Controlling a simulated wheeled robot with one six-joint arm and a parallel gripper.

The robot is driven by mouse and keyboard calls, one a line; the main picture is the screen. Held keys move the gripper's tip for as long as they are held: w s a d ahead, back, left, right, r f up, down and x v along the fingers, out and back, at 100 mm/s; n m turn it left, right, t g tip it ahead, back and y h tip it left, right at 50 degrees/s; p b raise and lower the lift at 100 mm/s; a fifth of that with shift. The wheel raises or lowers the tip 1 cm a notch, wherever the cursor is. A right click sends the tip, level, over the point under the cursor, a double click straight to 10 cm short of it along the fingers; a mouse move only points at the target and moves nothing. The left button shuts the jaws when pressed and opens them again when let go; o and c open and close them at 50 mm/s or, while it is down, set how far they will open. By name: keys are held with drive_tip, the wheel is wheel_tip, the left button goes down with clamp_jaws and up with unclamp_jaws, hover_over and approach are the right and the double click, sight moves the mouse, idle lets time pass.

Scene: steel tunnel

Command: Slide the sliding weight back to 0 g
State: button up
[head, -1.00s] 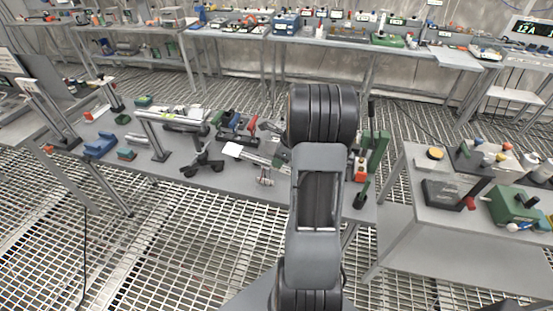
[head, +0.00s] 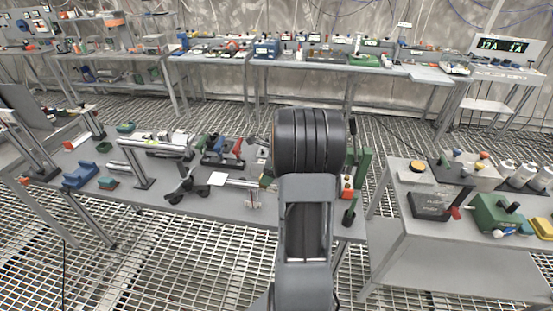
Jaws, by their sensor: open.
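A thin grey beam (head: 242,184) with a white square plate (head: 217,179) at its left end stands on the near bench. It may be the balance that carries the sliding weight. I cannot make out the sliding weight or any scale marks at this size. The beam's right end runs close to or behind my arm. My gripper is not in view; my own dark arm links fill the middle of the picture and hide part of the bench.
The near bench (head: 215,205) also holds a black tripod-like stand (head: 187,187), blue blocks (head: 80,175), a red-handled device (head: 237,148) and a green upright device (head: 364,165). A second table (head: 385,240) stands at right, past a gap. Grated floor lies in front.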

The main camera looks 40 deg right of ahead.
drive_tip(key=v, duration=1)
drive_tip(key=shift+a, duration=0.1)
